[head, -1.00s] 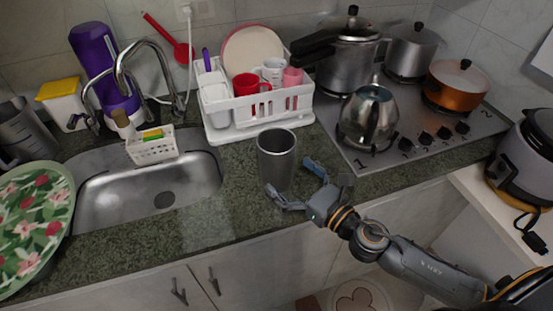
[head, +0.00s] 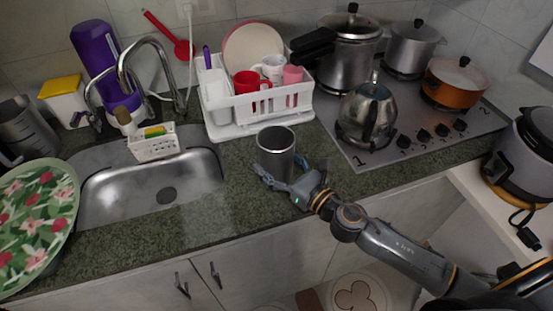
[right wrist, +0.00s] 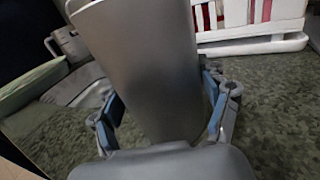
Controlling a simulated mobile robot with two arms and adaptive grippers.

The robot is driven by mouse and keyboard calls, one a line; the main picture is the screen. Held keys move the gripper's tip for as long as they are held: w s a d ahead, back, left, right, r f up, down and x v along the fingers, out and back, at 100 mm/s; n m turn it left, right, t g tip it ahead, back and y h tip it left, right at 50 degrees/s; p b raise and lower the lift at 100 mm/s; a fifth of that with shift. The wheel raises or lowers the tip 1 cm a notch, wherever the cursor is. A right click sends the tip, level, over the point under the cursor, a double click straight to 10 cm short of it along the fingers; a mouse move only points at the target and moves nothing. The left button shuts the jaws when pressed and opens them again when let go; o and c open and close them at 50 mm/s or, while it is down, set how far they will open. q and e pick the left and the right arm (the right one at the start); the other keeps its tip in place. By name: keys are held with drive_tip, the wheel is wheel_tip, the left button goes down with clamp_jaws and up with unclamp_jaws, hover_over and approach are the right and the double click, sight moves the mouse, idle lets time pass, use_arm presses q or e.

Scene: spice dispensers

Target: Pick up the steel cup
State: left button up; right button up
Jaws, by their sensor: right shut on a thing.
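The steel cup (head: 276,150) stands upright on the dark green counter between the sink and the stove. In the head view my right gripper (head: 280,178) is around the lower part of the cup, coming from the front right. In the right wrist view the cup (right wrist: 145,70) fills the middle, with a blue-padded finger (right wrist: 110,118) on its left and another (right wrist: 217,105) on its right. The gripper is shut on the cup. The cup's base is hidden by the gripper. My left gripper is not in view.
A white dish rack (head: 262,117) with mugs and plates stands just behind the cup. The sink (head: 150,187) is to the left. The stove (head: 410,150) with a kettle (head: 368,112) and pots is to the right. Counter in front of the cup is free.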

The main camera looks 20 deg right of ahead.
sight(267, 144)
drive_tip(key=shift+r, duration=0.2)
drive_tip(key=shift+r+p, duration=0.45)
drive_tip(key=shift+r, duration=0.3)
drive_tip(key=shift+r+p, duration=0.5)
drive_tip(key=shift+r, duration=0.4)
drive_tip(key=s+a+r+p, duration=0.2)
drive_tip(key=s+r, duration=0.7)
drive_tip(key=s, duration=0.4)
drive_tip(key=shift+s+a+r, duration=0.15)
drive_tip(key=shift+s+r, duration=0.05)
drive_tip(key=shift+s, duration=0.1)
drive_tip(key=shift+p, duration=0.3)
